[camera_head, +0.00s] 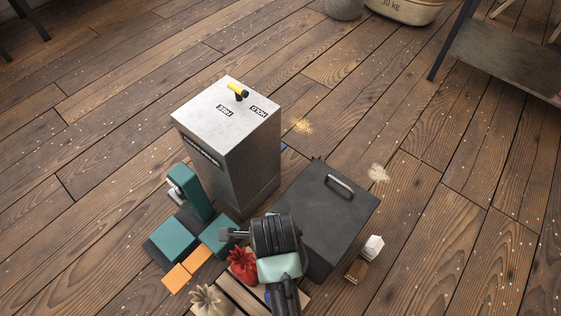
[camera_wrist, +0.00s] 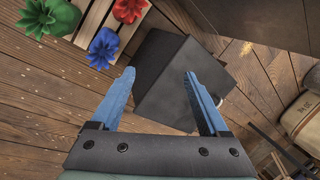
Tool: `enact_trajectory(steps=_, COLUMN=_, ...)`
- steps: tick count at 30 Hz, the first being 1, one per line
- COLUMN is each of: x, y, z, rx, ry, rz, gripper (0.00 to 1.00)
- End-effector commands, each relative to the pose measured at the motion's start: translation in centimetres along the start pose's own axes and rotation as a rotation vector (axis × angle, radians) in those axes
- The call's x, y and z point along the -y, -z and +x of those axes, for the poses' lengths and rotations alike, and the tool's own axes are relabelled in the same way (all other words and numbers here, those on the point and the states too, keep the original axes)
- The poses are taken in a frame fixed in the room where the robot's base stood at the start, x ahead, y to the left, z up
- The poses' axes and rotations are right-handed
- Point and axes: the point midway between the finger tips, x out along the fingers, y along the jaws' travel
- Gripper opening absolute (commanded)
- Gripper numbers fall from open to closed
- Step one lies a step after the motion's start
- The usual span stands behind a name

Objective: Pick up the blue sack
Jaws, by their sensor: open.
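The blue sack (camera_wrist: 103,47) shows in the wrist view at upper left, with a gathered, tufted top. It sits at the edge of a slatted wooden pallet (camera_wrist: 95,18); I cannot tell if it rests on it. In the head view my arm hides most of it. My gripper (camera_wrist: 160,74) is open, with two blue fingers apart and nothing between them. The fingers lie over the dark box in the wrist view, and the blue sack is up and left of the left fingertip, apart from it.
A red sack (camera_wrist: 128,9) and a green sack (camera_wrist: 47,17) stand close to the blue one. A dark lidded box (camera_head: 335,200) with a handle and a metal cabinet (camera_head: 225,130) with a yellow lever stand nearby. A small white-topped item (camera_head: 372,248) lies right.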

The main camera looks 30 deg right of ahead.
Motion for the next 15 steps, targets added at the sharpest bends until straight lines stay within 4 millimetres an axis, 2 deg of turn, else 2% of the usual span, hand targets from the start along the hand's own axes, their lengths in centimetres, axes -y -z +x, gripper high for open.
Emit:
enact_trajectory(steps=1, x=-3.2, y=1.0, z=3.7, rx=-0.022, ry=-0.071, rz=0.077, gripper=0.79)
enact_trajectory(steps=3, x=-6.3, y=1.8, z=5.9, rx=-0.051, ry=-0.151, rz=0.171, gripper=0.79)
enact_trajectory(steps=6, x=-9.5, y=2.5, z=7.9, rx=-0.086, ry=-0.232, rz=0.27, gripper=0.79)
enact_trajectory(steps=9, x=-11.3, y=2.8, z=8.8, rx=-0.109, ry=-0.278, rz=0.326, gripper=0.79)
enact_trajectory(steps=15, x=-12.4, y=3.1, z=10.3, rx=-0.12, ry=-0.297, rz=0.351, gripper=0.79)
